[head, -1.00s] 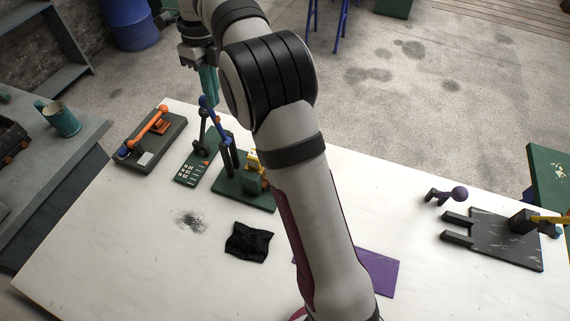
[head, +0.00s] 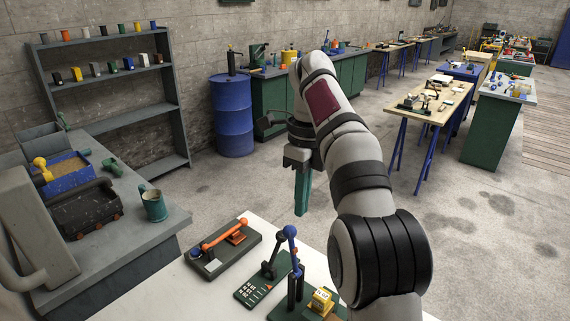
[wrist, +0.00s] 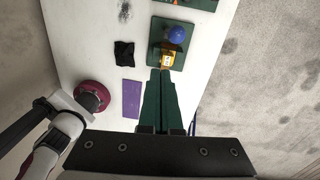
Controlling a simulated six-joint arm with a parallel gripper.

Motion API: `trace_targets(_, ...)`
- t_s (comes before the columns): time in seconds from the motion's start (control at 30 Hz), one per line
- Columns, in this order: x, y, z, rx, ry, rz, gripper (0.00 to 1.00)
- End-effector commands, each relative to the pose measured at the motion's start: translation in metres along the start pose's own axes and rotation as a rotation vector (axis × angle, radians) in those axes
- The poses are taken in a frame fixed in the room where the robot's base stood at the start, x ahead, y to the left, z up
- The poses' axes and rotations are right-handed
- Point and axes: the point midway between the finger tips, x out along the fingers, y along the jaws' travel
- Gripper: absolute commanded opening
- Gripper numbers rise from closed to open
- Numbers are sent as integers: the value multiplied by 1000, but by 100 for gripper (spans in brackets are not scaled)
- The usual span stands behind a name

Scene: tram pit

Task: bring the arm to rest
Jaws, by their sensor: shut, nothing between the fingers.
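My gripper (head: 301,205) hangs fingers down from my arm, beyond the white bench's far edge in the head view. Its long green fingers (wrist: 160,85) are closed together with nothing between them. In the wrist view their tips overlap the near edge of a green board (wrist: 157,50) carrying a blue ball (wrist: 177,35) and a yellow block (wrist: 172,60). I cannot tell the gap there. In the head view the fingers appear apart from the bench items. My forearm rises across the middle right of the head view.
The white bench (head: 140,300) carries an orange-lever board (head: 225,247), a dark keypad board (head: 258,290) and a yellow block (head: 321,301). A black cloth (wrist: 124,53) and purple sheet (wrist: 131,99) lie there. A mug (head: 154,205) stands on the grey side bench. Open floor lies beyond.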

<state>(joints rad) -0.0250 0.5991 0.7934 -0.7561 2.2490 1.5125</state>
Motion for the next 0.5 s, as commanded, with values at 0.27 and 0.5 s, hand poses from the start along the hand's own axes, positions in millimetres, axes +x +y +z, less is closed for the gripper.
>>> trace_targets(0.27,37,140,-123,-1118,-48,11,0)
trace_targets(0.5,126,232,-195,-1718,-112,-43,0)
